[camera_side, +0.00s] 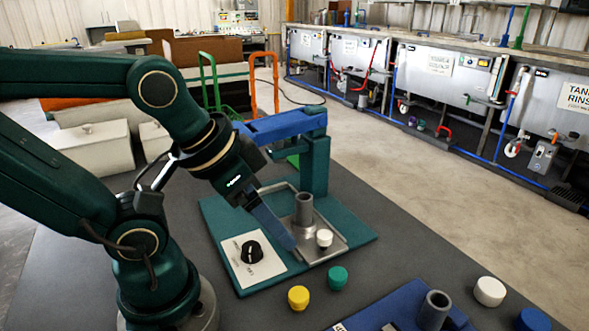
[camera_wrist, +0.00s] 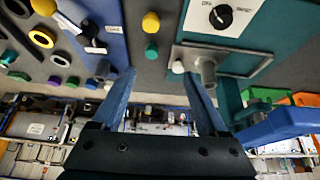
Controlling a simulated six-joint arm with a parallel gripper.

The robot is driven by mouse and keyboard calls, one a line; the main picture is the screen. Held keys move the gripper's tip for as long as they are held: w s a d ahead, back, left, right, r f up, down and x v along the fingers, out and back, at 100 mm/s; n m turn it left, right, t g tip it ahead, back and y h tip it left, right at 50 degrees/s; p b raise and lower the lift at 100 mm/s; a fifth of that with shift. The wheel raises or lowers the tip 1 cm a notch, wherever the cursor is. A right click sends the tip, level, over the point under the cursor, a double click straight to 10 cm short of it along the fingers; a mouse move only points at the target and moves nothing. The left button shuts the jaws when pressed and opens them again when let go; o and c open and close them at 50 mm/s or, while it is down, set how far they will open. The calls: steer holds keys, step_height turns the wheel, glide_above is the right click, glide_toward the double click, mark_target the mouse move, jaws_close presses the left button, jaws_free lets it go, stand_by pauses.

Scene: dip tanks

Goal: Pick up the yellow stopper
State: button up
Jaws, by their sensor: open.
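The yellow stopper (camera_side: 298,297) stands on the dark table in front of the teal base plate, beside a green stopper (camera_side: 338,277). In the wrist view the yellow stopper (camera_wrist: 150,21) is near the top, beyond the fingertips, with the green one (camera_wrist: 151,51) nearer. My gripper (camera_side: 292,245) is over the teal plate, behind and above the yellow stopper in the side view, and apart from it. In the wrist view my gripper (camera_wrist: 159,76) has its two blue fingers spread with nothing between them.
A grey post (camera_side: 304,209) and a small white stopper (camera_side: 324,237) stand on a metal tray close to my fingers. A dial panel (camera_side: 252,257) and a teal stand (camera_side: 315,160) are nearby. A blue fixture (camera_side: 395,308), white stopper (camera_side: 489,291) and blue stopper (camera_side: 533,319) lie to the right.

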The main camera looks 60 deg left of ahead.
steer(key=g, duration=0.5)
glide_above(299, 294)
step_height(299, 294, down, 8)
steer(key=shift+w+f, duration=0.1)
steer(key=shift+f+g, duration=0.3)
steer(key=shift+f, duration=2.45)
jaws_close()
